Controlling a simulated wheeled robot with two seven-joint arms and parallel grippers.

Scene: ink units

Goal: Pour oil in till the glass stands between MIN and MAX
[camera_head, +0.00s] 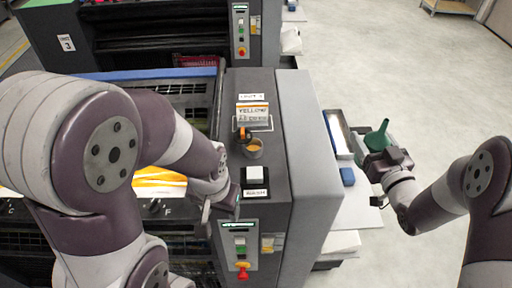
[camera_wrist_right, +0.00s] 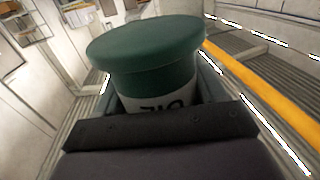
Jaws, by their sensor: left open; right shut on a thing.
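My right gripper (camera_head: 380,158) is shut on a dark green oil can (camera_head: 377,137) and holds it right of the press unit. The right wrist view shows the can's wide green end (camera_wrist_right: 145,42) and a white label (camera_wrist_right: 155,100) with dark letters, partly hidden by the gripper. A small round opening (camera_head: 254,149), orange inside, is on top of the unit, with an orange and black part (camera_head: 244,134) beside it. My left gripper (camera_head: 222,209) is open and empty over the unit's front, near the WASH label. I cannot make out the glass or its MIN and MAX marks.
A white button block (camera_head: 254,174) and a control panel (camera_head: 240,244) with a red knob sit on the unit (camera_head: 285,95). A side table (camera_head: 355,208) carries a blue item (camera_head: 347,176). Open floor lies at right.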

